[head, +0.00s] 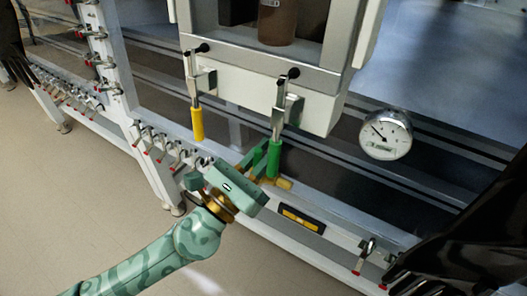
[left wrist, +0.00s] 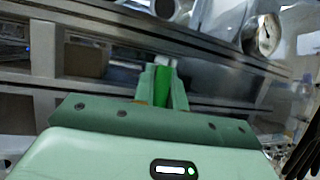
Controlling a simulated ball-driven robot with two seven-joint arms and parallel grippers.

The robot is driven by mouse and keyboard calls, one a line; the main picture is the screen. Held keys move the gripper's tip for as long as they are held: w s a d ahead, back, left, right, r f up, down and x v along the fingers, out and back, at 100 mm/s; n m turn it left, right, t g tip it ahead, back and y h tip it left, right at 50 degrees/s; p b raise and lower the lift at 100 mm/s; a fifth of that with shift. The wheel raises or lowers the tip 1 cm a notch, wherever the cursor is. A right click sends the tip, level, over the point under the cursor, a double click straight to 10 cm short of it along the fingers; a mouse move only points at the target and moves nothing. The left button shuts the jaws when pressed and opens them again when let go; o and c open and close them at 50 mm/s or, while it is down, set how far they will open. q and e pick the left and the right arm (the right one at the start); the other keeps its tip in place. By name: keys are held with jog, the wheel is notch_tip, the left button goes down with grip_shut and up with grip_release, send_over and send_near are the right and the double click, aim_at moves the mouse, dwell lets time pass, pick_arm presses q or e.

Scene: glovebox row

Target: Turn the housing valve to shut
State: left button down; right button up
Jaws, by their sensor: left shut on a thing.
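Two lever fittings hang under the front of a pale grey housing (head: 265,92) in the head view. One has a yellow handle (head: 197,124), the other a green handle (head: 274,158); both handles point down. No label shows which is the housing valve. My left gripper (head: 266,157) has its fingers around the green handle and is shut on it. The left wrist view shows the green handle (left wrist: 162,88) upright between the fingers. The fingers hide part of the handle. The yellow handle is apart from the gripper. My right gripper is not in view.
A round dial gauge (head: 386,134) is right of the housing. A black glove (head: 470,240) hangs at the lower right. A white rail (head: 300,238) with small red-tipped clamps (head: 160,150) runs below. A level-like yellow and black block (head: 301,219) sits on it. Floor at lower left is clear.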

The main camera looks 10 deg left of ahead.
pick_arm(q)
jog(key=c, duration=1.4)
grip_release()
jog(key=shift+f, duration=0.2)
jog(key=shift+c, duration=0.2)
jog(key=shift+r, duration=0.1)
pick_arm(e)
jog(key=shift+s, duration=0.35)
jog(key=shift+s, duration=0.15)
